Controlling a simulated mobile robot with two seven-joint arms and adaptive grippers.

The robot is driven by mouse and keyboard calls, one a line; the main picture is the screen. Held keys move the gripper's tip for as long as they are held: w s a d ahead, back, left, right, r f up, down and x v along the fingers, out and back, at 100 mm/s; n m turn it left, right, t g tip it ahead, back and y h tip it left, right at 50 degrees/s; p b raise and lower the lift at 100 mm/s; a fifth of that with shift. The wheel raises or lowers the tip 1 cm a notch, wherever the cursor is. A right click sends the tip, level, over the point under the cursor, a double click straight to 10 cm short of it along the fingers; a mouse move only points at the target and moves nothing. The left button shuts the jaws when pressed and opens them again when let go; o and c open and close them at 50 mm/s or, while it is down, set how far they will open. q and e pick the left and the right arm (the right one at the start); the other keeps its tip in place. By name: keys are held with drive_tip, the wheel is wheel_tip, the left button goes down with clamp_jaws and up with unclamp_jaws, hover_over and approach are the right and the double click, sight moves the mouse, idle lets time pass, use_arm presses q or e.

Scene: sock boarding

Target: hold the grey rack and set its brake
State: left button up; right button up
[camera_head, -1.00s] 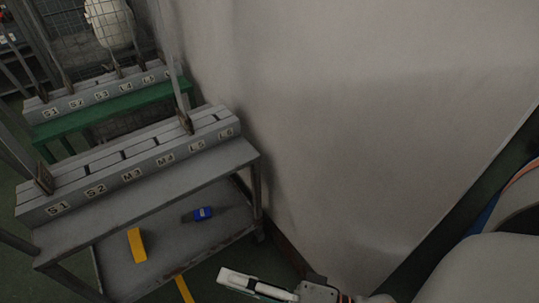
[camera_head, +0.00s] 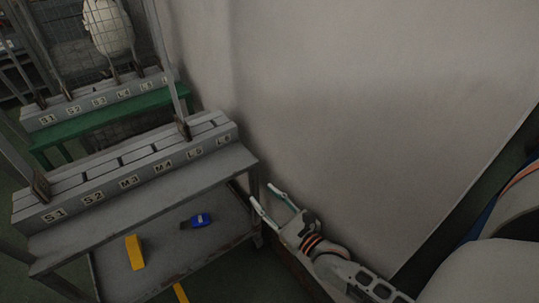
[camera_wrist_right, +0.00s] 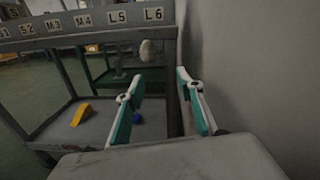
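The grey rack (camera_head: 60,238) stands at the left in the head view, with slots labelled S1 to L6 along its top. Its right end and labels also show in the wrist view (camera_wrist_right: 100,25). My right gripper (camera_head: 262,193) is at the rack's right end, beside the corner leg, its fingers pointing at the rack. In the wrist view its two green-and-white fingers (camera_wrist_right: 160,75) are spread apart, with the rack's corner leg (camera_wrist_right: 173,95) seen between them. I cannot tell if they touch it. No brake can be made out. My left gripper is out of view.
A yellow block (camera_head: 135,252) and a blue object (camera_head: 200,220) lie on the rack's lower shelf. A green rack (camera_head: 110,117) stands behind, near a wire mesh cage. A large pale wall (camera_head: 350,110) closes off the right side, close to my right gripper.

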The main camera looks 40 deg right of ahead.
sight(256, 182)
drive_tip(key=shift+w+d+f+m+h, duration=0.15)
drive_tip(key=shift+w+d+f+m, duration=0.2)
drive_tip(key=shift+w, duration=1.1)
drive_tip(key=shift+w+d+f+m+h, duration=0.15)
drive_tip(key=shift+w+d+m, duration=0.3)
drive_tip(key=shift+w, duration=0.95)
drive_tip(key=shift+w+d+f+m+h, duration=0.1)
drive_tip(key=shift+w+d+f+m, duration=0.25)
drive_tip(key=shift+w, duration=1.1)
drive_tip(key=shift+r, duration=0.1)
clamp_jaws()
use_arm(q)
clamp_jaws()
